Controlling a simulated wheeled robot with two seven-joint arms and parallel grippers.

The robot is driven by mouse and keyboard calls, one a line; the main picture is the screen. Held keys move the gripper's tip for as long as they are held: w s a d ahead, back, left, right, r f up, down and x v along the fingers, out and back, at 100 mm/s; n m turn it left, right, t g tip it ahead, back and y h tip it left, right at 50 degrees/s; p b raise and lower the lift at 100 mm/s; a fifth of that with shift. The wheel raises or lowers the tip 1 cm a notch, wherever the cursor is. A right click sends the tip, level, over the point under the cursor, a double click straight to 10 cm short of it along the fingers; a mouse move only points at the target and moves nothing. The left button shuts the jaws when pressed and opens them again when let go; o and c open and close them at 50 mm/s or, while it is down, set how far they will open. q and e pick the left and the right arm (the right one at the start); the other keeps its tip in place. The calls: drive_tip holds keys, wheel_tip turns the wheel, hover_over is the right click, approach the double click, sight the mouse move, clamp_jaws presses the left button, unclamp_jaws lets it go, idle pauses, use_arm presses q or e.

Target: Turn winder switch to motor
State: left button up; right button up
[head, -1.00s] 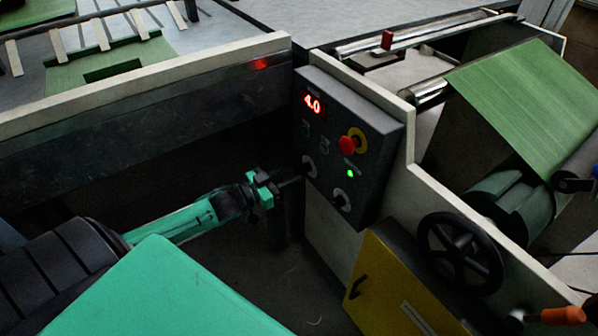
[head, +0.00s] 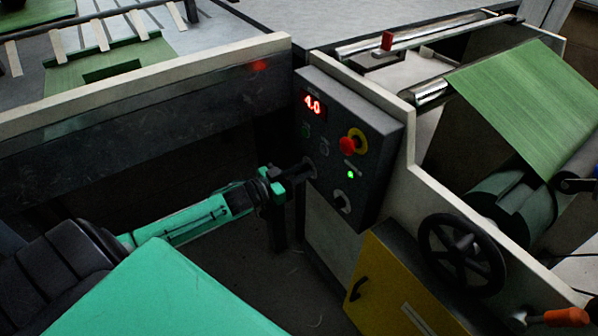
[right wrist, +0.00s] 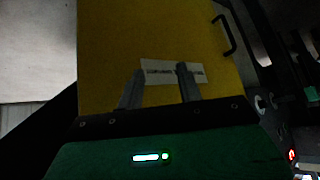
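The dark grey control panel (head: 365,155) stands at the centre of the head view, with a red 4.0 display. My left gripper (head: 301,171) reaches it from the left, its dark fingertips at the rotary switch on the panel's lower left. The fingers hide most of that switch, so its setting is not visible and I cannot tell whether they are closed on it. A second rotary switch (head: 342,201) sits lower right on a pale round plate. Labels are too small to read. My right gripper (right wrist: 162,85) is open and empty in the right wrist view, facing a yellow panel.
A red emergency button (head: 348,145) on yellow and a lit green lamp (head: 351,175) are close to the switches. The yellow cabinet (head: 395,285), black handwheel (head: 460,253) and orange-handled lever (head: 565,316) lie lower right. A green web roll (head: 530,105) is at right.

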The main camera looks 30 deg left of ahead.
use_arm(q)
drive_tip(key=shift+r+m+p, duration=0.1)
drive_tip(key=shift+m+p, duration=0.4)
drive_tip(key=shift+m, duration=0.1)
drive_tip(key=m+p, duration=0.1)
drive_tip(key=m, duration=0.2)
drive_tip(key=shift+p, duration=0.35)
drive_tip(key=shift+d+m, duration=0.1)
drive_tip(key=shift+m, duration=0.3)
drive_tip(key=shift+m+p, duration=0.4)
drive_tip(key=shift+m, duration=0.3)
drive_tip(key=shift+m+p, duration=0.3)
drive_tip(key=shift+m, duration=1)
use_arm(e)
drive_tip(key=shift+s+d+f+m+g+h, duration=0.1)
drive_tip(key=shift+s+d+f+g+h, duration=0.2)
drive_tip(key=shift+s+d+g, duration=0.35)
drive_tip(key=shift+s+d+f+m+g+h, duration=0.15)
drive_tip(key=shift+s+d+g+h, duration=0.25)
drive_tip(key=shift+d+g, duration=0.45)
drive_tip(key=shift+s+d+f+m+g+h, duration=0.1)
drive_tip(key=shift+s+d+f+g+h, duration=0.3)
drive_tip(key=shift+d, duration=0.5)
drive_tip(key=shift+s, duration=0.1)
use_arm(q)
drive_tip(key=o, duration=0.6)
drive_tip(key=shift+o, duration=0.2)
drive_tip(key=shift+s, duration=0.1)
